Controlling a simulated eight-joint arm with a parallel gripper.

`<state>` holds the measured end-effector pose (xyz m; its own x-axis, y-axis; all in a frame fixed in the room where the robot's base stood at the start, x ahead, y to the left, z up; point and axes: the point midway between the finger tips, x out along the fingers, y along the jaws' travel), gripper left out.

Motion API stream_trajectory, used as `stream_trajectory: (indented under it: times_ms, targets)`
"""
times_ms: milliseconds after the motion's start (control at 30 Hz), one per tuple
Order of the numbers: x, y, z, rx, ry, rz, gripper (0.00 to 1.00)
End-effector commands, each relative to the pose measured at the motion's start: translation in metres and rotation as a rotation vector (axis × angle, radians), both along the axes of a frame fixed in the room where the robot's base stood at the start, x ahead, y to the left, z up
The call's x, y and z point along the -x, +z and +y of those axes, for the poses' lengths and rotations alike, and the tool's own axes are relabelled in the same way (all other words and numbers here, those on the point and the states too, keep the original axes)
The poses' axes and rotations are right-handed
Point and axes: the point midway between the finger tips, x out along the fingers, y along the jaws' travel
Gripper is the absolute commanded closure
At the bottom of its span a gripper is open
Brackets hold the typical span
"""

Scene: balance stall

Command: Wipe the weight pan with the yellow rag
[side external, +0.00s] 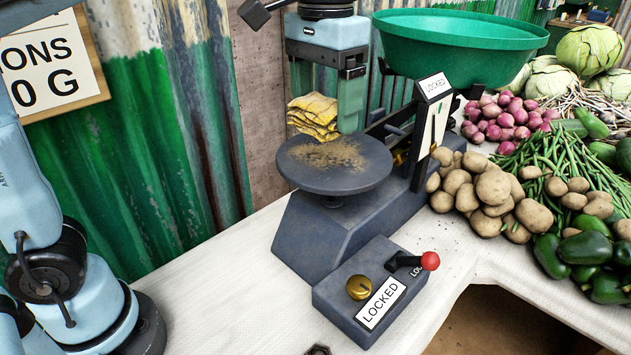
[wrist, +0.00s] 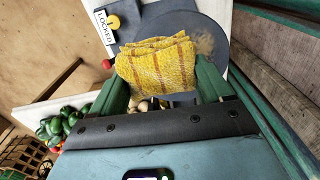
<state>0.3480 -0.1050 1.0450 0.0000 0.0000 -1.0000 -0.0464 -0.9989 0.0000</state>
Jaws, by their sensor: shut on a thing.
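The yellow rag (side external: 313,115) is folded, with brown stripes that show in the wrist view (wrist: 158,68). My gripper (side external: 326,105) is shut on it, with a green finger on each side in the wrist view (wrist: 160,88). The rag hangs behind the weight pan (side external: 300,178) in the side view; I cannot tell if they touch. The pan is a dark round plate with brown dirt (side external: 332,153) scattered over its middle and far part. In the wrist view the pan (wrist: 190,20) lies beyond the rag, which hides part of it.
A green bowl (side external: 460,40) stands high behind the scale's upright (side external: 432,125). A locked lever with a red knob (side external: 430,261) is in front. Potatoes (side external: 480,190), onions (side external: 505,115) and peppers (side external: 585,260) crowd the right. A corrugated wall (side external: 150,130) stands behind left. The white counter (side external: 235,285) is clear front left.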

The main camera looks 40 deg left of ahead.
Motion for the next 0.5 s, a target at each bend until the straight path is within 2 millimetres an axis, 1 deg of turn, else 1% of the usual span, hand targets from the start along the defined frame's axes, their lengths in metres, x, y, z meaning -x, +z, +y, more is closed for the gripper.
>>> stream_trajectory:
  times_ms: [500]
  targets:
    - [0.001,-0.047,0.0,0.0,0.001,0.0,0.46]
